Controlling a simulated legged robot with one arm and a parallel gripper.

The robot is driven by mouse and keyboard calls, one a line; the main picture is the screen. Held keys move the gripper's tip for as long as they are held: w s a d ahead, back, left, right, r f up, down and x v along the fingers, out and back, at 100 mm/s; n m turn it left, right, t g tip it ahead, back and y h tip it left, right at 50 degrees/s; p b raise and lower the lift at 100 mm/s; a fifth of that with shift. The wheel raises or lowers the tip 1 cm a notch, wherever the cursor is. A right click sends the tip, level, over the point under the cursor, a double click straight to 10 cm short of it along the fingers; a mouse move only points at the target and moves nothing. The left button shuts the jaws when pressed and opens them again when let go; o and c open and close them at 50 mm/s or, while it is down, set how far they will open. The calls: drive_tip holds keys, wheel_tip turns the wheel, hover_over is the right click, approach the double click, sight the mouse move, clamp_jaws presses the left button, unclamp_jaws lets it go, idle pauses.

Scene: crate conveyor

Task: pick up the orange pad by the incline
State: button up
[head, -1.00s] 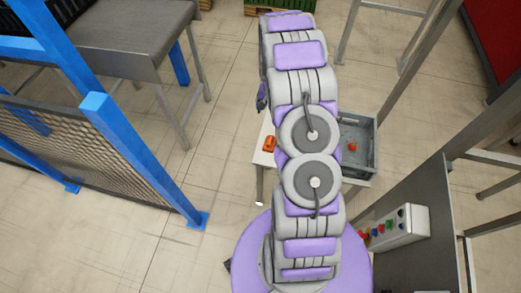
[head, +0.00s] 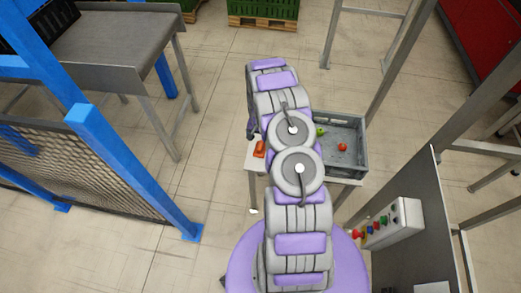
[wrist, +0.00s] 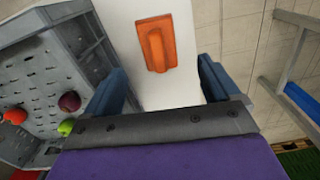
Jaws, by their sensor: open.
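The orange pad (head: 259,148) lies on a white table (head: 255,166), left of my arm in the head view. In the wrist view the orange pad (wrist: 156,42) is a rectangle with a raised grip bar, lying on the white surface. My gripper (wrist: 160,80) is open, with blue fingers spread to either side and nothing between them but the white surface. The pad shows just beyond the fingertips, roughly centred between them, and does not appear touched. In the head view the gripper is mostly hidden by my arm.
A grey crate (head: 360,148) stands right of the pad, holding a red item (head: 342,147) and a green item (head: 320,131); the wrist view also shows a purple item (wrist: 69,101). A blue-framed mesh fence (head: 95,140), a conveyor (head: 115,45) and a control box (head: 392,222) stand around.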

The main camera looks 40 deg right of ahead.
drive_tip(key=f, duration=0.2)
drive_tip(key=shift+a+f, duration=0.2)
drive_tip(key=shift+f, duration=0.15)
drive_tip(key=f, duration=0.1)
drive_tip(key=f+b, duration=0.1)
drive_tip(key=f, duration=0.2)
drive_tip(key=shift+s+d+f+b, duration=0.15)
drive_tip(key=shift+s+b, duration=0.1)
drive_tip(key=shift+b, duration=0.05)
drive_tip(key=shift+w+f, duration=0.1)
drive_tip(key=shift+f, duration=0.25)
drive_tip(key=shift+r, duration=0.1)
drive_tip(key=shift+c, duration=0.9)
drive_tip(key=c, duration=1)
drive_tip(key=shift+o, duration=0.2)
drive_tip(key=shift+r, duration=0.1)
wheel_tip(320, 180, up, 10)
drive_tip(key=shift+f+p, duration=0.15)
drive_tip(key=shift+p, duration=0.85)
